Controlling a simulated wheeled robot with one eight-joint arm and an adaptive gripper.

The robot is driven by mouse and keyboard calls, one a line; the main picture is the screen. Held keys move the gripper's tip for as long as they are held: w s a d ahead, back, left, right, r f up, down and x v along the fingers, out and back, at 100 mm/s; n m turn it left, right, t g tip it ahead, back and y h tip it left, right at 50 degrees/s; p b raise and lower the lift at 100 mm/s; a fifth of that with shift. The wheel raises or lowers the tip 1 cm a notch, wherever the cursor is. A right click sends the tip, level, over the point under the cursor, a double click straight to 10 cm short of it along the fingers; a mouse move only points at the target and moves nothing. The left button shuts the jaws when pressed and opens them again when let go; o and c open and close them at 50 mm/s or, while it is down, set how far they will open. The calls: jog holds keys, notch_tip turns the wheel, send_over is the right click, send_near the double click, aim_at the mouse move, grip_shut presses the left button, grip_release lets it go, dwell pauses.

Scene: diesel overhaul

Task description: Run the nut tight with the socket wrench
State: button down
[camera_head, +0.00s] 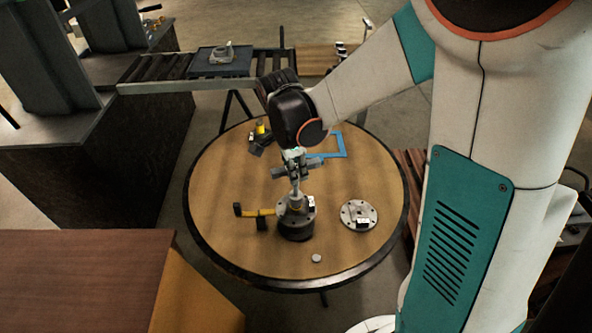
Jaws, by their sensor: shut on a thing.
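My gripper (292,171) points down over the round table, left of its middle in depth but near the centre of the picture. It is shut on a narrow silver tool, which looks like the socket wrench (296,192). The tool stands nearly upright, and its lower end meets the top of a dark round housing with a grey bolted flange (297,227). The nut cannot be made out; the tool's end and the flange hide it. Whether the socket sits fully on it cannot be told.
The round table (222,193) also bears a loose grey flange disc (358,214), a small silver disc (316,258), a yellow-and-black tool or clamp (258,212) left of the housing, and a blue frame (335,147) behind. A conveyor with a dark tray (222,69) stands beyond.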

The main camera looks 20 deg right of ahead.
jog(key=n, duration=0.4)
jog(key=shift+n+t, duration=0.3)
jog(key=shift+t, duration=0.1)
jog(key=n, duration=0.4)
jog(key=shift+y, duration=0.3)
jog(key=n, duration=0.4)
jog(key=shift+t, duration=0.4)
jog(key=n+y, duration=0.1)
jog(key=n, duration=0.7)
jog(key=shift+y+b, duration=0.3)
jog(key=n, duration=0.4)
jog(key=shift+n+y, duration=0.3)
jog(key=n, duration=0.4)
jog(key=shift+g, duration=0.3)
jog(key=shift+n+y+b, duration=0.3)
jog(key=shift+n+y, duration=0.1)
jog(key=shift+n, duration=1.3)
